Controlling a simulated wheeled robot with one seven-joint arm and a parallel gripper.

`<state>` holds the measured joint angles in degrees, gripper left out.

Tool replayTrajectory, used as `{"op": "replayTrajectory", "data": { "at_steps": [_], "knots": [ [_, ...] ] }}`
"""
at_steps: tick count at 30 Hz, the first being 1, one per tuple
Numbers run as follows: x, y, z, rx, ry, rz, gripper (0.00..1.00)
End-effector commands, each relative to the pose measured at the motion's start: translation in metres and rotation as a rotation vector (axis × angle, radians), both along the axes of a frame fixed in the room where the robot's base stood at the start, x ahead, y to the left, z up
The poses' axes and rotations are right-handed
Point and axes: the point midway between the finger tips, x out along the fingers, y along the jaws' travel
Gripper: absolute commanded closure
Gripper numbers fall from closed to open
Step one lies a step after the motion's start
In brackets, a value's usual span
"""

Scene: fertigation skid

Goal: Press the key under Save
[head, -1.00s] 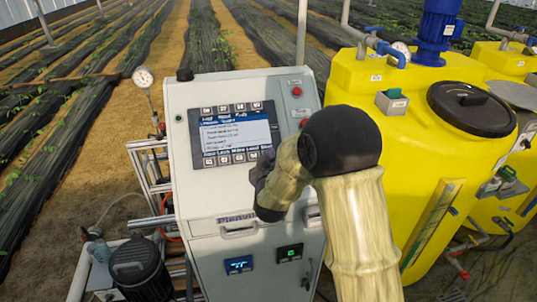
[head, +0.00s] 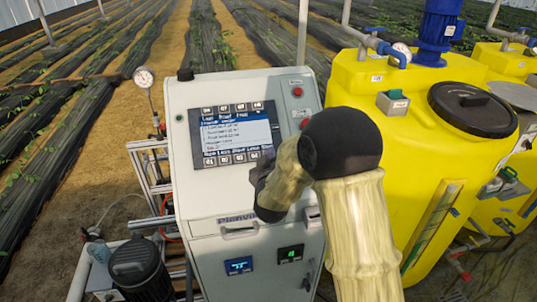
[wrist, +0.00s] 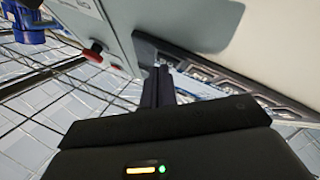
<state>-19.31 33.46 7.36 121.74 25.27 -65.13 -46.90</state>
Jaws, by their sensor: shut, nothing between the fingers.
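The control panel screen (head: 236,133) is on the sloped face of a grey cabinet. A row of small keys (head: 224,159) lies under its bottom labels. The label at the right end of that row, where Save seems to be, is too small to read surely, and the key below it is hidden by my gripper. My gripper (head: 264,165) is at the lower right corner of the screen, fingertips hidden in the head view. In the wrist view its fingers (wrist: 157,86) are together and empty, close to the end of the key row (wrist: 235,88). I cannot tell whether they touch a key.
A red button (head: 298,92) sits right of the screen on the cabinet (head: 190,185). Yellow tanks (head: 370,90) stand close on the right. A pressure gauge (head: 144,77) and metal frame are on the left. Crop rows lie behind.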

Motion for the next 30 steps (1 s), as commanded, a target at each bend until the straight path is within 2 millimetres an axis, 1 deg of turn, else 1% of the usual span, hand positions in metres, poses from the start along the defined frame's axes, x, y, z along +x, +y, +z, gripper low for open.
{"op": "replayTrajectory", "data": {
  "at_steps": [6,17,30],
  "knots": [
    [-0.006,-0.001,0.007,0.001,-0.001,0.000,1.00],
    [-0.008,-0.001,0.009,0.000,0.000,0.001,1.00],
    [-0.029,-0.007,0.035,0.000,-0.001,0.002,1.00]
  ]
}}
